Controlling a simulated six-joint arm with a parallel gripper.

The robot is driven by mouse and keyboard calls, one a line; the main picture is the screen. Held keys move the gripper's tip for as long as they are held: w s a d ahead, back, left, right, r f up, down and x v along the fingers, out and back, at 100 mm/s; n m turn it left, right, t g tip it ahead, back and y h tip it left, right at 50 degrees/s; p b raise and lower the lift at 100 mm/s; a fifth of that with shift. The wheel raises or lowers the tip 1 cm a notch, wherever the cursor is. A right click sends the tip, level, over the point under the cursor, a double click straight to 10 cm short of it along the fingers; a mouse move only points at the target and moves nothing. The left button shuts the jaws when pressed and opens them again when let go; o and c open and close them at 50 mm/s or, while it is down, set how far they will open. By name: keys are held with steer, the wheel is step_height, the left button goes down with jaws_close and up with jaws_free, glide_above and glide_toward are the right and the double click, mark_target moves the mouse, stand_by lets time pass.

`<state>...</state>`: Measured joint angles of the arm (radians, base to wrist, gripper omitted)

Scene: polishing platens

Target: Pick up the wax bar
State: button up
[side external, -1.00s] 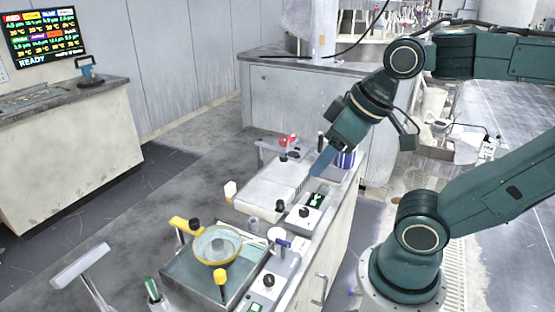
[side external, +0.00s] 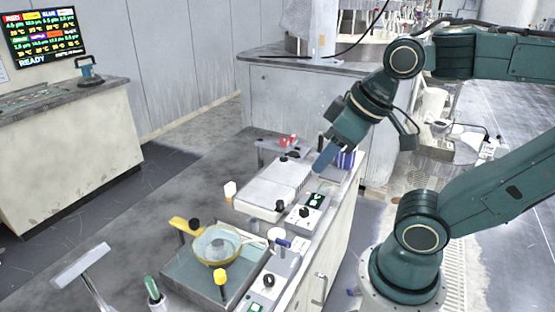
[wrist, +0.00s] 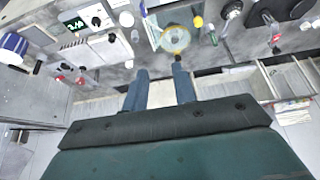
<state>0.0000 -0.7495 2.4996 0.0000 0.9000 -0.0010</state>
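No object is clearly identifiable as the wax bar. A small upright white block (side external: 230,190) stands on the bench left of the white-topped unit and may be it; I cannot tell. My gripper (side external: 323,162) hangs above the far right part of the bench, beyond the small display box, with its blue fingers pointing down-left. In the wrist view my gripper's two blue fingers (wrist: 160,70) are spread apart with nothing between them. The fingers are well clear of the white block.
A yellow-rimmed round platen (side external: 218,245) sits on a grey tray at the front, with upright knobs around it. A white-topped unit (side external: 268,186) and a display box (side external: 312,204) stand behind it. A blue-and-white jar (side external: 344,159) is close to my gripper. A green-topped item (side external: 152,284) stands front left.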

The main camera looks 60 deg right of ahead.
steer(key=shift+w+r, duration=0.1)
steer(key=w+d+r+n+g, duration=0.1)
steer(key=w+d+r+n, duration=0.1)
steer(key=w, duration=0.4)
steer(key=w+d+r+n, duration=0.1)
steer(key=w+n, duration=0.2)
steer(key=w, duration=0.4)
steer(key=n+g+h, duration=0.1)
steer(key=n+g, duration=0.4)
steer(key=n, duration=0.8)
glide_above(230, 185)
steer(key=a, duration=0.1)
step_height(230, 185, down, 26)
steer(key=shift+w+d+f, duration=0.1)
steer(key=shift+d+f, duration=0.1)
steer(key=shift+f, duration=2)
steer(key=shift+w+d+f, duration=0.1)
steer(key=shift+d+f, duration=0.05)
steer(key=shift+f, duration=2.05)
steer(key=shift+s+f, duration=0.1)
steer(key=shift+d+f, duration=0.15)
steer(key=shift+f, duration=1.1)
steer(key=shift+d+f, duration=0.1)
steer(key=shift+f, duration=1.15)
